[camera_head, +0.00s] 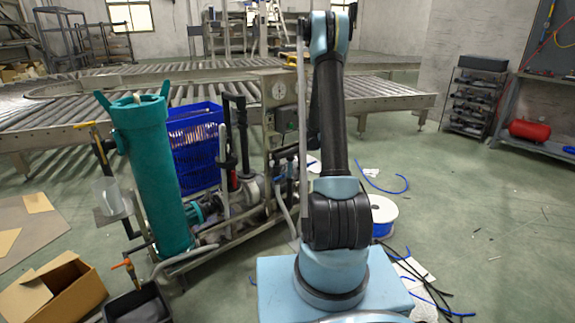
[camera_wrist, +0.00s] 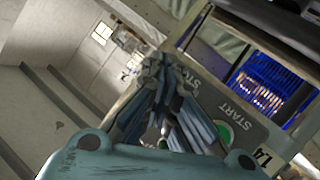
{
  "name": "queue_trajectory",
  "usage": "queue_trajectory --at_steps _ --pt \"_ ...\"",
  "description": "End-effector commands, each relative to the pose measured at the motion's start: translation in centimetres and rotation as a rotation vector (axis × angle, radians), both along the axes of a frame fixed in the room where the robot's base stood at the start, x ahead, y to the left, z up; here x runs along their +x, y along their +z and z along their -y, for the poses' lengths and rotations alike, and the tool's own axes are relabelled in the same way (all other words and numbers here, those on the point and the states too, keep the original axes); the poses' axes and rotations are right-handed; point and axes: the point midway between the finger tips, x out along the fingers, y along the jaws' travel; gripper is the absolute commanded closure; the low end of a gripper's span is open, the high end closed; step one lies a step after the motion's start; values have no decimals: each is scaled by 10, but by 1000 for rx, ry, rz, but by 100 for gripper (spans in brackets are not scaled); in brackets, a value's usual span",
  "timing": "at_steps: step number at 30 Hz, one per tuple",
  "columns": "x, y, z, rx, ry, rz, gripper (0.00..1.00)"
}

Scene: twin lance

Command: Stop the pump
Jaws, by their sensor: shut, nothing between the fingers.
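The pump skid stands left of my arm in the head view, with a tall green vessel (camera_head: 151,170) and a grey pump (camera_head: 247,192). A control box (camera_head: 279,88) with a round dial rises behind it. In the wrist view a tilted grey panel (camera_wrist: 245,122) bears a green START button (camera_wrist: 225,133) and STOP lettering (camera_wrist: 190,76). My gripper (camera_wrist: 165,68) is shut and empty in front of the panel, its fingers covering part of the lettering. No stop button shows clearly; I cannot tell whether the fingertips touch the panel.
A blue crate (camera_head: 192,150) sits behind the vessel, and roller conveyors (camera_head: 385,88) run across the back. A cardboard box (camera_head: 55,290) and black bin (camera_head: 140,303) lie front left. A white spool (camera_head: 383,210) and loose cables lie right of my arm. The right floor is mostly clear.

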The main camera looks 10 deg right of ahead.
Motion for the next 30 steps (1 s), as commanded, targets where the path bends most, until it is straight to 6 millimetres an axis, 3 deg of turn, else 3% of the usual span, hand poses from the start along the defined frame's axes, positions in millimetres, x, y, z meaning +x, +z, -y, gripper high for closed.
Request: queue_trajectory --at_steps 16,30 --pt "-36 0 23 0 -1 0 100" --pt "-39 0 25 0 0 0 100"
